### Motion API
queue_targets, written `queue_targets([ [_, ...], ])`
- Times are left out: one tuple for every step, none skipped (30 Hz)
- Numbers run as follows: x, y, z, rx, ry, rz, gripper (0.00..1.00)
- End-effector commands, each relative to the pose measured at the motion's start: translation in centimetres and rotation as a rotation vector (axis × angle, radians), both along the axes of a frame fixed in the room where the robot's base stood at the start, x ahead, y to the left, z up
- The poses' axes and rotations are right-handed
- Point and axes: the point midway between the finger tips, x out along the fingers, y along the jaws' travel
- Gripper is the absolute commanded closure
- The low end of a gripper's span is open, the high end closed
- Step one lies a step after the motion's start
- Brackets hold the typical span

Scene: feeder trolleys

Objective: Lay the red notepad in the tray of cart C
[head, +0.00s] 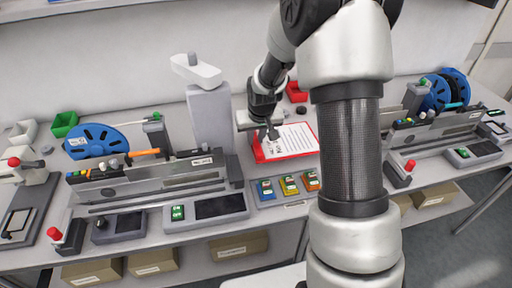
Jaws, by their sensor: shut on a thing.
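The red notepad (292,141) shows a white printed page with a red border, near the middle of the head view, by the back of the bench. My gripper (272,134) is at its upper left part and is shut on it. The fingertips partly cover the page. I cannot tell whether the notepad touches the bench or is held slightly above it. No cart letter is readable, so I cannot tell which tray belongs to cart C.
Feeder units with blue reels stand at left (97,140) and right (444,92). A grey post (210,122) stands left of my gripper. Small coloured devices (289,185) lie in front of the notepad. A red bin (297,92) is behind. My arm hides the bench to the right.

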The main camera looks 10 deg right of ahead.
Motion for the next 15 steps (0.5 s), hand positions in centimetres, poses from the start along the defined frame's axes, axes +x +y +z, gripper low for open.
queue_targets([
  [0.0, 0.0, -0.6, 0.000, 0.002, 0.001, 1.00],
  [-0.1, 0.0, -1.0, 0.000, 0.002, 0.001, 1.00],
  [-0.1, 0.0, -1.7, -0.001, 0.003, 0.002, 1.00],
  [-0.1, 0.0, -2.2, 0.000, 0.003, 0.002, 1.00],
  [-0.1, 0.1, -2.7, 0.000, 0.004, 0.002, 1.00],
  [-0.1, 0.1, -3.3, 0.000, 0.003, 0.002, 1.00],
  [-0.1, 0.1, -3.7, 0.000, 0.003, 0.002, 1.00],
  [0.0, 0.1, -4.0, -0.001, 0.002, 0.002, 1.00],
  [0.0, 0.0, -4.1, 0.000, 0.001, 0.001, 1.00],
  [0.0, 0.0, -4.1, 0.000, 0.000, 0.001, 1.00],
  [0.0, 0.0, -4.1, 0.000, -0.001, 0.001, 1.00],
  [0.0, 0.0, -4.1, 0.000, -0.001, 0.001, 1.00],
  [0.0, 0.0, -4.1, 0.000, -0.001, 0.001, 1.00],
  [0.0, 0.0, -4.1, 0.000, -0.001, 0.001, 1.00],
  [0.0, 0.0, -4.1, 0.000, -0.001, 0.001, 1.00],
])
